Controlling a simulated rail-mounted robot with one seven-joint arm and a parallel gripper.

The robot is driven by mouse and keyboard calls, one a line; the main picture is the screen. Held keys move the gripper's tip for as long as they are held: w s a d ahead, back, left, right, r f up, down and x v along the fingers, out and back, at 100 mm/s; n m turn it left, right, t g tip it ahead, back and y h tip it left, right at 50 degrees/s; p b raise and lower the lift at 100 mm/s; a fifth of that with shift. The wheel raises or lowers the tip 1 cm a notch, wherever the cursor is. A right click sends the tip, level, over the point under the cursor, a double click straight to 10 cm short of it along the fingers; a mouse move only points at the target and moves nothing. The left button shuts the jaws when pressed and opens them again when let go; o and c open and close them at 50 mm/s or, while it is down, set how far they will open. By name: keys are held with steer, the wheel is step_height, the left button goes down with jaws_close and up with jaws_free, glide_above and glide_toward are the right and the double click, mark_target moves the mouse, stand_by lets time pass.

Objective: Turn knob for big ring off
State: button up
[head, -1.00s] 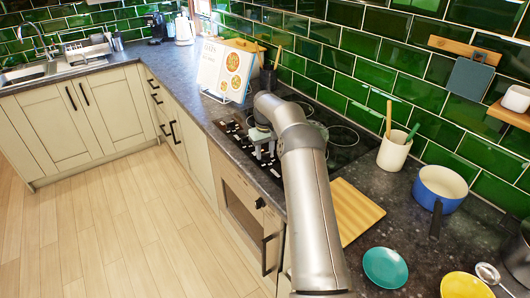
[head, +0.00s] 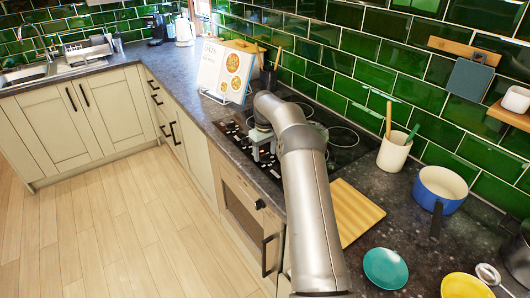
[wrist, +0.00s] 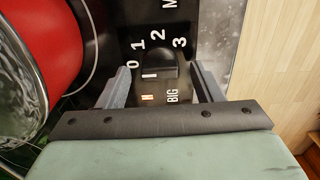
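The black knob (wrist: 158,68) sits on the dark hob control panel in the wrist view. White numbers 0, 1, 2 and 3 curve around its far side, and the label BIG (wrist: 172,96) is on the near side. A short white mark shows on the knob's near-left part; I cannot tell exactly which number it points to. A small reddish-white patch (wrist: 147,97) is beside the label. My gripper (wrist: 161,70) is open, with one finger on each side of the knob; contact is not clear. In the head view my gripper (head: 264,148) is over the control panel (head: 238,136).
The hob (head: 340,150) lies behind my arm. A cutting board (head: 352,208), blue pot (head: 440,188) and teal plate (head: 385,268) are on the right-hand counter.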

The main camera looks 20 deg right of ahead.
mark_target(265, 154)
step_height(265, 154, up, 17)
steer(key=p, duration=0.1)
steer(key=shift+r, duration=0.15)
stand_by(0.4)
steer(key=shift+r, duration=0.1)
